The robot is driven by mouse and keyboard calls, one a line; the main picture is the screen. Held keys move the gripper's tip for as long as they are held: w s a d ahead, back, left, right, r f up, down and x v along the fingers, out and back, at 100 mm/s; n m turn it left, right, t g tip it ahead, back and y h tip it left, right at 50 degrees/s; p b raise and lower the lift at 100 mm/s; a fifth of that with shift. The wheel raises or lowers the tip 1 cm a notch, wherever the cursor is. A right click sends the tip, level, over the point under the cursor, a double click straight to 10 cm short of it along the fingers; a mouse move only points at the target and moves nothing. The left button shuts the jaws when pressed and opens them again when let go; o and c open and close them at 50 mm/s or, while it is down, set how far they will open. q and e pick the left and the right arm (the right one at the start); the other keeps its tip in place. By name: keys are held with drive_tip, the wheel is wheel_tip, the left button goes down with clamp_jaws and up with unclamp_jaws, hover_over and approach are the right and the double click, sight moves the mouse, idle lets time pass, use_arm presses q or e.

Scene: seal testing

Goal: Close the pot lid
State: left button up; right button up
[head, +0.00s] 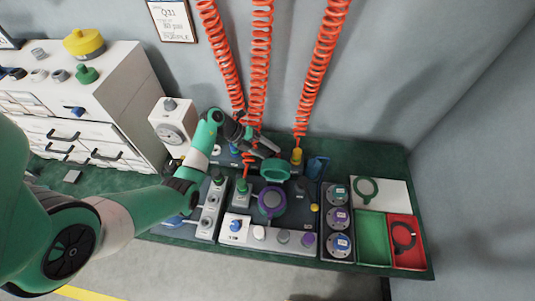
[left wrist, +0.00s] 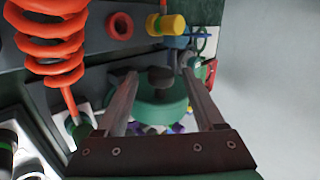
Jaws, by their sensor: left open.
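The pot (head: 271,201) stands on the dark station panel and shows a purple ring. Its green lid (head: 276,168) is raised at the pot's far side, tilted up and open. In the left wrist view the lid (left wrist: 150,110) is a green disc with a dark knob (left wrist: 162,78). My left gripper (head: 271,150) is just behind the lid, open and empty. In the left wrist view its fingertips (left wrist: 160,74) lie on either side of the knob, with gaps visible; I cannot tell the depth between them. My right gripper is not in view.
Red coiled hoses (head: 258,70) hang behind and left of the gripper. A yellow fitting (head: 297,155) and a blue part (head: 318,167) stand right of the lid. Round gauges (head: 337,217) and green and red trays (head: 372,238) lie further right.

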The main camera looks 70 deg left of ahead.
use_arm(q)
drive_tip(key=shift+w+f, duration=0.15)
clamp_jaws()
idle(1.4)
